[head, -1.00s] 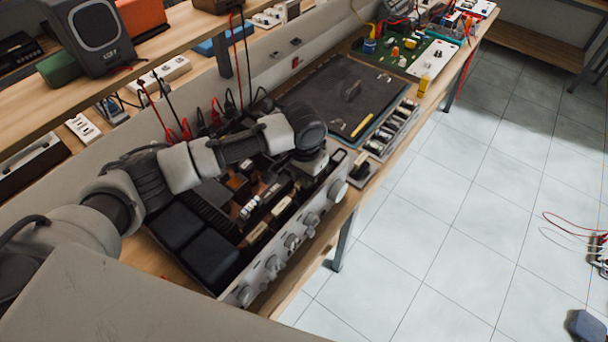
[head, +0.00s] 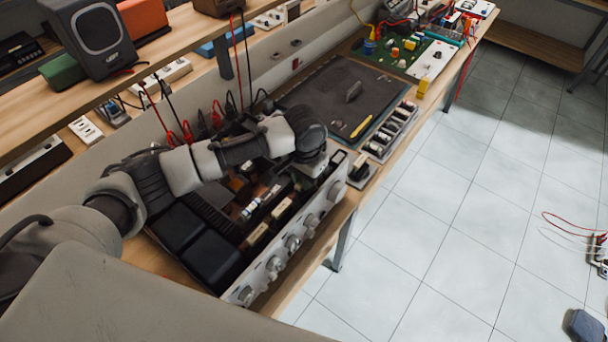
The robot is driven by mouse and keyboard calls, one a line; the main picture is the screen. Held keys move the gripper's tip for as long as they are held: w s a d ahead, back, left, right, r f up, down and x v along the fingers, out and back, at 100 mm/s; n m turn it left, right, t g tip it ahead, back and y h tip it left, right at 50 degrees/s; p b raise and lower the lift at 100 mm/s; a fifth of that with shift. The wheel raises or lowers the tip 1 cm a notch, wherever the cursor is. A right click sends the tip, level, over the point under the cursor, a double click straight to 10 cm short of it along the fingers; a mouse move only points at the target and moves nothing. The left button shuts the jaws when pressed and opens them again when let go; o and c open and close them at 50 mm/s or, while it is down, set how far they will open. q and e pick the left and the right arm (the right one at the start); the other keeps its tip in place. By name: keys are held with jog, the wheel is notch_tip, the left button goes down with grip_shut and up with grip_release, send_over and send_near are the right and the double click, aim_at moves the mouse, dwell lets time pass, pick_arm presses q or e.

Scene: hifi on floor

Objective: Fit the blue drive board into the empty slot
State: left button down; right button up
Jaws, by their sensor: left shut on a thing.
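The open hifi amplifier (head: 292,243) sits on the wooden bench, its silver knob panel facing the bench's front edge. Boards, a dark heatsink and two black blocks show inside it. My left arm reaches over it from the left. My left gripper (head: 313,165) is low at the amplifier's far right end, its fingertips mostly hidden under the wrist. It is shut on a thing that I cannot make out. I cannot pick out the blue drive board or the empty slot; the arm covers part of the inside. My right gripper is not in view.
Red and black test leads (head: 187,132) hang behind the amplifier, close to my arm. A dark mat (head: 345,98) and a tray of small parts (head: 391,133) lie beyond it. A shelf with a speaker (head: 88,37) runs above at the left. Tiled floor lies at the right.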

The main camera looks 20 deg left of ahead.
pick_arm(q)
jog(key=shift+p, duration=0.6)
dwell(0.7)
jog(key=shift+f, duration=0.8)
dwell(1.0)
jog(key=c, duration=1)
grip_release()
notch_tip(320, 180, up, 11)
jog(key=shift+f+b, duration=0.1)
jog(key=shift+b, duration=0.95)
jog(key=shift+s+f, duration=0.1)
